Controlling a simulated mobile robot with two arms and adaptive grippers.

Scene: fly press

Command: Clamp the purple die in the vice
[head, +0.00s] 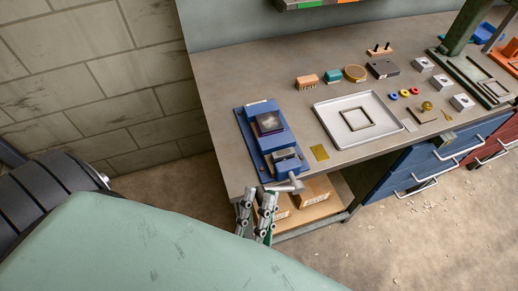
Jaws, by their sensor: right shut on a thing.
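The blue vice (253,135) stands on the left end of the workbench. The purple die (270,123), a small block with a grey top and purple edge, sits in the vice's jaw area; from this angle I cannot tell whether the jaws touch it. The vice handle (292,186), a grey bar, sticks out at the front over the bench edge. My right gripper (261,197) is at the left end of this handle and shut on it, just off the bench's front edge. My left gripper is not in view.
A pale tray (327,122) holding a dark square frame (356,119) lies right of the vice. Coloured blocks and metal parts stand farther back and right. Blue drawers (420,165) are under the bench, cardboard boxes (317,190) on a low shelf.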

